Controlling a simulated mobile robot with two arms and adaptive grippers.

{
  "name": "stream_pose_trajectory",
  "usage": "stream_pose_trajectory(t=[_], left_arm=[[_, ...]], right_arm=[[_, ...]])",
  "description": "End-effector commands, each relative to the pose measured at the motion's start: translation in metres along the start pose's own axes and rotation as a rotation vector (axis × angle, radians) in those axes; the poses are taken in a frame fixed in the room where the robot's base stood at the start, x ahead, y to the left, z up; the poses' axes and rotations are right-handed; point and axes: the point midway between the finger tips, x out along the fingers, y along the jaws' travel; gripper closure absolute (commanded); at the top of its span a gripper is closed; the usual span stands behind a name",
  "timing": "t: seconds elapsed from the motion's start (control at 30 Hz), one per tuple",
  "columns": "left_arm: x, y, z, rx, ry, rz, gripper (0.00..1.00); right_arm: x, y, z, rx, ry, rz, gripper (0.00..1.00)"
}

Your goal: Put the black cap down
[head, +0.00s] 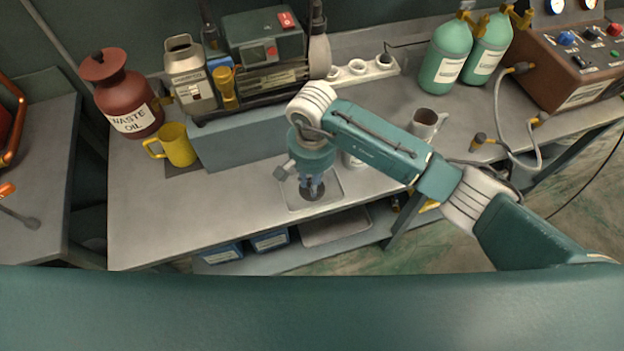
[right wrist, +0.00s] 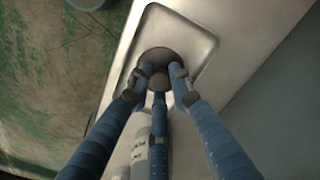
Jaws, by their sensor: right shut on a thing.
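My right gripper (head: 312,187) points down over a small shallow metal tray (head: 292,199) near the front edge of the workbench. Its fingers are closed around the dark round black cap (head: 314,194). In the right wrist view, the blue fingers surround the cap (right wrist: 158,58), which is over one end of the tray (right wrist: 203,50). The cap is at or just above the tray floor; I cannot tell whether it touches. The fingers hide part of it. My left gripper is not in view.
A yellow mug (head: 177,146) and a red waste oil jug (head: 125,97) stand at the left. A grey metal jug (head: 427,123) stands right of the tray. Green bottles (head: 445,58) and a control box (head: 575,60) are at the back right. The bench front left is clear.

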Motion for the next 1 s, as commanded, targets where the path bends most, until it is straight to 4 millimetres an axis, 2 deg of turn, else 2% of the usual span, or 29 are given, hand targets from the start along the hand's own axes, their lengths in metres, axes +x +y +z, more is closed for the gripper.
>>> stream_pose_trajectory(t=[0.17, 0.2, 0.27, 0.3, 0.67, 0.7, 0.87, 1.0], left_arm=[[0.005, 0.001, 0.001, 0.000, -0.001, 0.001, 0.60], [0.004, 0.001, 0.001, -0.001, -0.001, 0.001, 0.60], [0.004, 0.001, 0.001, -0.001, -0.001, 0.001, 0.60], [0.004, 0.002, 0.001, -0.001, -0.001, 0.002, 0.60], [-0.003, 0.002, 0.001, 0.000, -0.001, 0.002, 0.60], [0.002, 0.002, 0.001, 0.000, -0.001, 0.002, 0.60], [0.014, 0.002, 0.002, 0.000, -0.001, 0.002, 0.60], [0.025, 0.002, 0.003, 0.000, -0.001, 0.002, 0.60]], right_arm=[[0.004, 0.000, 0.000, 0.000, 0.000, 0.000, 1.00], [0.003, 0.000, 0.000, 0.000, -0.001, 0.000, 0.76], [0.002, 0.000, 0.000, 0.000, -0.001, 0.000, 0.64], [0.002, 0.000, 0.000, 0.000, -0.001, 0.000, 0.61], [-0.003, 0.000, 0.000, 0.001, -0.001, 0.000, 0.61], [-0.005, 0.000, -0.001, 0.000, 0.002, -0.001, 0.61], [-0.032, -0.001, -0.002, -0.002, 0.006, -0.003, 0.61], [-0.064, -0.001, -0.002, -0.001, 0.006, -0.003, 0.61]])
